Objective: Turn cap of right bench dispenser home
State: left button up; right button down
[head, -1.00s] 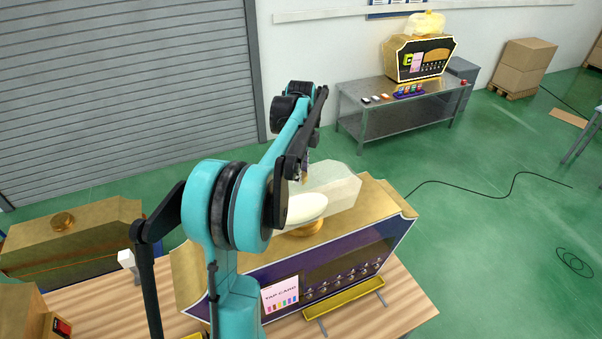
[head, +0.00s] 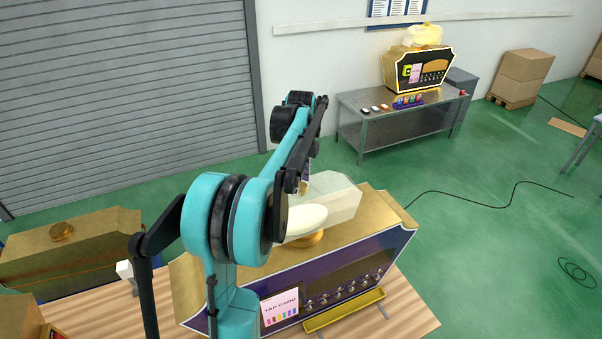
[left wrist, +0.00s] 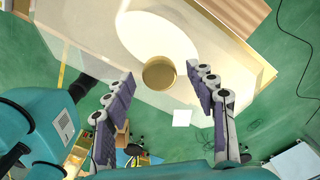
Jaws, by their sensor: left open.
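The right bench dispenser (head: 350,262) has a gold top, a dark purple front and a TAP CARD panel. A clear faceted bottle (head: 335,195) with a cream oval part stands on it above a gold collar. The round gold cap (left wrist: 159,75) shows in the left wrist view; in the head view my arm hides it. My left gripper (head: 304,187) is at the top of the bottle. Its fingers are spread open in the left wrist view (left wrist: 159,70), on either side of the cap in the picture; contact cannot be told. My right gripper is out of view.
Another gold-topped dispenser (head: 75,260) stands at the left on the wooden bench (head: 405,312). A yellow drip tray (head: 344,310) juts from the right dispenser's front. A metal table (head: 405,128) with a third machine (head: 418,70) is far back. Green floor is open at right.

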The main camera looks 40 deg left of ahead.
pick_arm(q)
notch_tip(320, 180, up, 12)
jog(key=shift+f, duration=0.2)
dwell(0.5)
